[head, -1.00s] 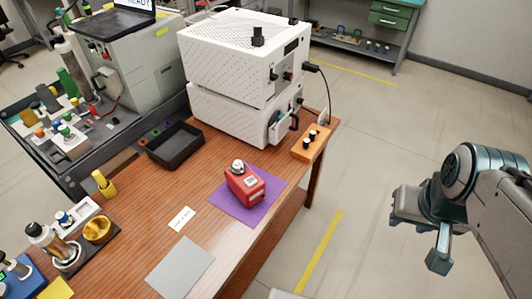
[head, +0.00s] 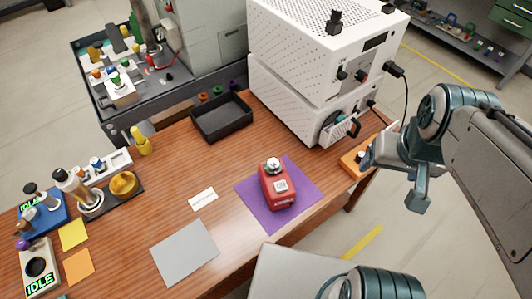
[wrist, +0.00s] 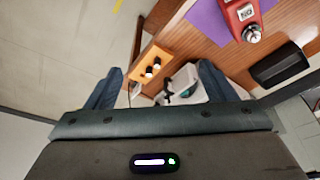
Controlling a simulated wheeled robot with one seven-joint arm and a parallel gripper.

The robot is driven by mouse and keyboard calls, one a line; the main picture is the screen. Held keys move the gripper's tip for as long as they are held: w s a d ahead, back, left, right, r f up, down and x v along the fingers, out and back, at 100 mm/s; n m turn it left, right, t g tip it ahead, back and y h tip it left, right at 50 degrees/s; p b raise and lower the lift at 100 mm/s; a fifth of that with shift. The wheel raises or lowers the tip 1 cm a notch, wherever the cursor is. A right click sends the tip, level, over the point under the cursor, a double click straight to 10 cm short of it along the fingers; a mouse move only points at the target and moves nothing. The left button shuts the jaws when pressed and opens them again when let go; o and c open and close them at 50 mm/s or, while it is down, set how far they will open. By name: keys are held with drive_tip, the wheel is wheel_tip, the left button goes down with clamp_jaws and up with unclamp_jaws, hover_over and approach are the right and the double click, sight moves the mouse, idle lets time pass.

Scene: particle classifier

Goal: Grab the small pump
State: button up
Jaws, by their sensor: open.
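The small pump is likely the red device (head: 278,188) with a round silver-white top and a pale label. It stands on a purple mat (head: 308,182) on the wooden table. In the wrist view, the red device (wrist: 240,14) shows at the upper right edge, partly cut off. My gripper (head: 392,180) is open and empty, to the right of the device, by the table's right edge. Its two fingers (wrist: 160,75) stand wide apart in the wrist view, with nothing between them but the background.
An orange block (head: 352,166) with black knobs sits at the table's right edge, partly behind my gripper. Stacked white machines (head: 300,110) stand behind the mat. A black tray (head: 222,118) is at the back. A grey sheet (head: 185,252) lies in front.

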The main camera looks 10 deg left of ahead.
drive_tip(key=shift+o, duration=1.4)
drive_tip(key=shift+n+g, duration=0.4)
drive_tip(key=shift+n, duration=0.2)
drive_tip(key=w+a, duration=0.1)
drive_tip(key=w, duration=0.1)
drive_tip(key=w+a+f, duration=0.1)
drive_tip(key=w+a, duration=0.1)
drive_tip(key=shift+w+a+f+p, duration=0.15)
drive_tip(key=shift+a+p, duration=0.1)
drive_tip(key=shift+p, duration=0.05)
drive_tip(key=n+g+p, duration=0.2)
drive_tip(key=n, duration=0.3)
hover_over(276, 177)
wheel_tip(276, 177, down, 12)
drive_tip(key=f, duration=0.7)
drive_tip(key=shift+s+a+f, duration=0.25)
drive_tip(key=shift+f, duration=0.05)
drive_tip(key=shift+w+d+f+p, duration=0.15)
drive_tip(key=shift+f+p, duration=0.2)
drive_tip(key=shift+f, duration=1.2)
drive_tip(key=shift+w+d+f+p, duration=0.15)
drive_tip(key=shift+f+p, duration=0.2)
drive_tip(key=shift+f, duration=1.2)
drive_tip(key=shift+s, duration=0.1)
drive_tip(key=c, duration=1.7)
drive_tip(key=shift+r, duration=0.25)
